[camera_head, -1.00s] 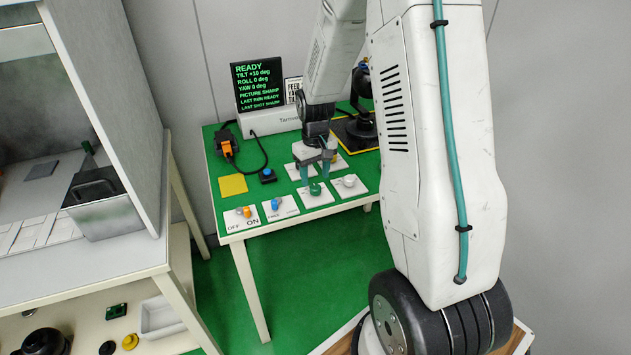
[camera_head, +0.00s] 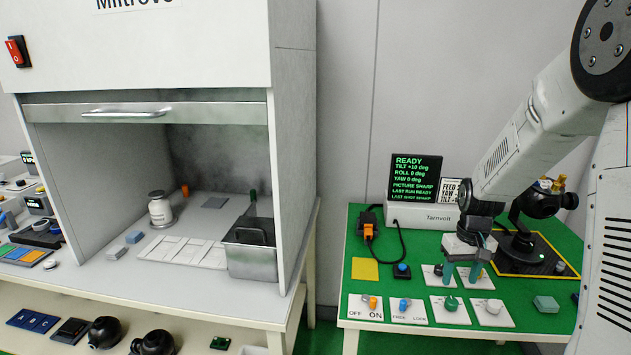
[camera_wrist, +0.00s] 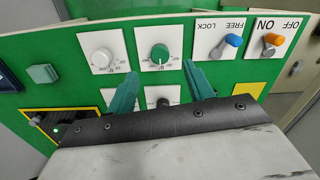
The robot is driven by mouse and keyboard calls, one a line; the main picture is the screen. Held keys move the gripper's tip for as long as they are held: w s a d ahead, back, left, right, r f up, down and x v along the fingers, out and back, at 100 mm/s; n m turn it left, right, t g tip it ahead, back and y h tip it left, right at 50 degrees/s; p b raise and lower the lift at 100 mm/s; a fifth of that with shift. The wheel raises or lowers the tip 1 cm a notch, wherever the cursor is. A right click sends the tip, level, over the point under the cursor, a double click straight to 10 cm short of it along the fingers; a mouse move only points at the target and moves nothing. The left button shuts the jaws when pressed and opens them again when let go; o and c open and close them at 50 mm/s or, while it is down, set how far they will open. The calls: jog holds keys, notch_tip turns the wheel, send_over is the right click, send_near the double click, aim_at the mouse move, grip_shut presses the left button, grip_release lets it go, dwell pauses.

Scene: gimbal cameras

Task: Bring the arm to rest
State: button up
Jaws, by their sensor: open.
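My gripper (camera_head: 461,273) is over the green-topped table in the head view, with its two teal fingers pointing down. In the wrist view my gripper (camera_wrist: 160,90) shows its fingers apart with nothing between them. A green knob (camera_head: 451,303) on a white plate lies just in front of the fingers; it also shows in the wrist view (camera_wrist: 159,54), beyond the fingertips. A white knob (camera_head: 493,306) is to its right. My arm comes down from the upper right.
A screen reading READY (camera_head: 415,177) stands at the table's back. A black gimbal camera (camera_head: 540,203) stands at the right, close to my arm. An orange switch (camera_head: 373,303) and a blue switch (camera_head: 404,304) are at the front left. A fume hood (camera_head: 292,150) stands left, with a gap between.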

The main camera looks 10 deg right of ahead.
jog(key=s+a+r, duration=0.5)
jog(key=s+r, duration=0.1)
jog(key=s, duration=0.3)
jog(key=s+a+r+t, duration=0.1)
jog(key=s+a+r, duration=0.5)
jog(key=s, duration=0.3)
jog(key=s+a+r+n, duration=0.1)
jog(key=s+a+r, duration=0.4)
jog(key=s+r, duration=0.2)
jog(key=shift+s+a+t, duration=0.25)
jog(key=shift+s+t, duration=0.15)
jog(key=shift+s, duration=0.5)
dwell(2.3)
